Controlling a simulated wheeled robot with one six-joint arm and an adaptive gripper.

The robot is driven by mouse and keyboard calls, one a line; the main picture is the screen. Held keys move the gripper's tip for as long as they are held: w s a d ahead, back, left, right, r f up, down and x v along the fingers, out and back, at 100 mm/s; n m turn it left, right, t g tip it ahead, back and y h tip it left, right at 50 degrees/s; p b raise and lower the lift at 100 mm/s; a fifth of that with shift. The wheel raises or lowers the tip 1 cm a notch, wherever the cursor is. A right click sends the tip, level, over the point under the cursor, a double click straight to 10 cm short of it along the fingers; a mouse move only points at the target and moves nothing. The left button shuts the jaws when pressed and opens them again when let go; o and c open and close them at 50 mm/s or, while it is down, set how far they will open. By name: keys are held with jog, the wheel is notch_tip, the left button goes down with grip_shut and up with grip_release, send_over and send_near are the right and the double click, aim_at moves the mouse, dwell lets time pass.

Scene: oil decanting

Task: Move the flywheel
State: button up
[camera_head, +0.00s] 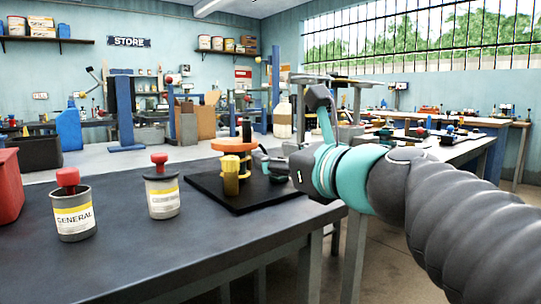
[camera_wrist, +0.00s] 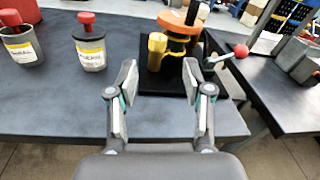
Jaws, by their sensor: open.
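An orange disc (camera_head: 231,145), which looks like the flywheel, sits flat on top of a yellow machine (camera_head: 244,163). The machine stands on a black mat (camera_head: 262,197) on the dark bench. The wrist view shows the disc (camera_wrist: 178,27) with a dark upright post through it, and a yellow cylinder (camera_wrist: 157,48) at its front left. My gripper (camera_wrist: 160,78) is open and empty, its fingers pointing toward the machine and apart from it. In the head view my gripper is at the machine's right side, partly hidden by my wrist.
Two grey cans with red tops, one labelled GENERAL (camera_head: 73,217) and another (camera_head: 162,194), stand left on the bench (camera_head: 150,262). A red bin (camera_head: 8,186) is at the left edge. The wrist view shows a red ball on a lever (camera_wrist: 241,50) right of the machine. The front bench is clear.

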jog(key=w+d+f+n+h, duration=0.1)
jog(key=w+d+f+h, duration=0.1)
jog(key=w+d, duration=0.1)
jog(key=w+d+f+n+h, duration=0.2)
jog(key=w+d, duration=0.1)
jog(key=w+d+f+n+h+b, duration=0.1)
jog(key=w+d+f+h, duration=0.1)
jog(key=w+d, duration=0.2)
jog(key=shift+n, duration=0.4)
jog(key=w+d+r+n+t+h, duration=0.1)
jog(key=w+d+r+n+h, duration=0.2)
jog(key=d+n, duration=0.35)
jog(key=w+a+r+n+t, duration=0.15)
jog(key=r+n, duration=0.25)
jog(key=n, duration=0.8)
jog(key=w+r+n+t, duration=0.2)
jog(key=r+n+t, duration=0.15)
jog(key=n, duration=0.75)
jog(key=m+g+y, duration=0.7)
jog(key=m+y, duration=0.4)
jog(key=m, duration=2.4)
send_near(250, 126)
jog(key=p+x, duration=0.1)
jog(key=x, duration=1)
jog(key=shift+a, duration=0.1)
